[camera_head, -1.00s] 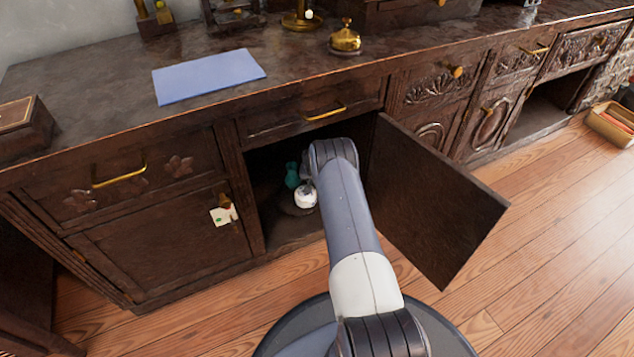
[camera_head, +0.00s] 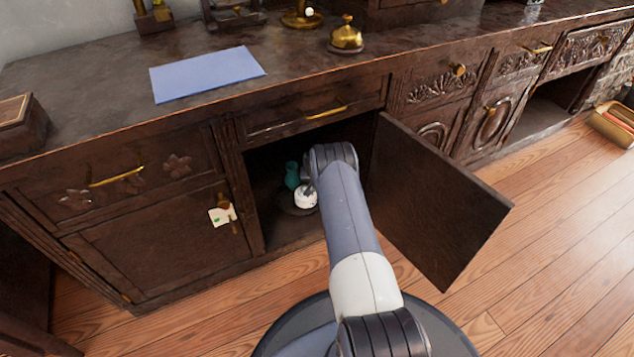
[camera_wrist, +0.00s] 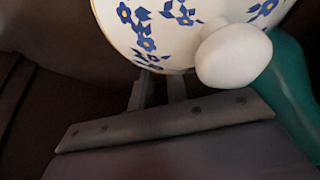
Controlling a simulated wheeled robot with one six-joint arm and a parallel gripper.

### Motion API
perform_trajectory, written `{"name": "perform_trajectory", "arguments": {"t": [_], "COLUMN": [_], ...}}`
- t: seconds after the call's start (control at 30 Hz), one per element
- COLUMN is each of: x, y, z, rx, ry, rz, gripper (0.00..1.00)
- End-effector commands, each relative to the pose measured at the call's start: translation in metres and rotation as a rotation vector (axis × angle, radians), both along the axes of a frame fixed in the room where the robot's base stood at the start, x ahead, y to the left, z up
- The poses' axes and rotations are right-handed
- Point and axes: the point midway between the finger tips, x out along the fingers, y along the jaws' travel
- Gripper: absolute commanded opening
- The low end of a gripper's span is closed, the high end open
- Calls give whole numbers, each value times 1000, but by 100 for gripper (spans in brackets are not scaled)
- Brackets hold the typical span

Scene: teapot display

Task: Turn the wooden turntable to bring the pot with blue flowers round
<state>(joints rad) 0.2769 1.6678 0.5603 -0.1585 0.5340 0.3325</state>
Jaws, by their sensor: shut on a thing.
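The white pot with blue flowers (camera_wrist: 150,25) fills the top of the wrist view, its rounded white spout or knob (camera_wrist: 232,55) towards me. In the head view the pot (camera_head: 306,198) is small, inside the open cupboard, on the dark round turntable (camera_head: 289,208). A teal vase (camera_head: 292,176) stands behind it to the left; it shows at the right of the wrist view (camera_wrist: 290,85). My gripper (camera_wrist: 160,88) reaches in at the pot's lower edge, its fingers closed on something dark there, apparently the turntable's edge. The pot hides the fingertips.
The open cupboard door (camera_head: 435,205) stands close to the right of my arm. The cupboard's left post (camera_head: 240,190) bounds the opening. A drawer (camera_head: 315,115) lies above. The wooden floor (camera_head: 540,260) in front is clear.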

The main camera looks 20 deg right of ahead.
Motion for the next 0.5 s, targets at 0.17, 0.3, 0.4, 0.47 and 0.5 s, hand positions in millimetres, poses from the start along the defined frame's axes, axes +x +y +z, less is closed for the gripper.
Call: {"name": "perform_trajectory", "arguments": {"t": [0.17,0.3,0.4,0.47,0.5], "x": [0,0,-1,-2,-3], "y": [0,0,0,0,0], "z": [0,0,0,0,0], "rx": [0,0,1,0,0], "ry": [0,0,1,1,1], "rz": [0,0,-9,-25,-40], "gripper": [0,0,0,0,0]}}
